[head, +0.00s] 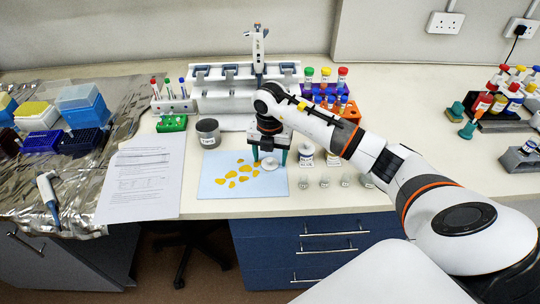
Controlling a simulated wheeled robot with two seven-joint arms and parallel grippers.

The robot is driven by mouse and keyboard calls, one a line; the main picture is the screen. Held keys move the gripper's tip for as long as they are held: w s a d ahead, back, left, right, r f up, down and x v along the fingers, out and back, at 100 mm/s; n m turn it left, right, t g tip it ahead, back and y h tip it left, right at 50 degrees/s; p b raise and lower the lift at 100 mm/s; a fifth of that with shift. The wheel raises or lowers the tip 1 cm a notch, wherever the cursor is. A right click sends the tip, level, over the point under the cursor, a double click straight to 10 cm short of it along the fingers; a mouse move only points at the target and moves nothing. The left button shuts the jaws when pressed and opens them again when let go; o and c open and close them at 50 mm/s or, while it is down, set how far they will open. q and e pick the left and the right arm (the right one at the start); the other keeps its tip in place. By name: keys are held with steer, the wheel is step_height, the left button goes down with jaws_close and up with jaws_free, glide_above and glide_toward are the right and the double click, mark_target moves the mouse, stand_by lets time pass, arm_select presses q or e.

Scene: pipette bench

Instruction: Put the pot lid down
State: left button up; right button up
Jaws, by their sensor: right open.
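The pot lid (270,164) looks like a small pale round disc and lies on the light blue mat (215,185), near its right edge. My right gripper (269,160) points down over the lid with its teal fingertips apart, one on each side of it. Whether the fingers touch the lid I cannot tell. A white labelled pot (306,154) stands right of the gripper. My left gripper is not in view.
Several yellow pieces (238,174) lie on the mat. Several small glass vials (324,181) stand to its right. A pipette stand (220,85) and tube racks are behind. Paper sheets (145,175) lie to the left. The bench's front edge is close to the mat.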

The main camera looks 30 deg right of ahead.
mark_target(270, 158)
step_height(270, 158, up, 12)
steer(key=b, duration=0.2)
stand_by(0.6)
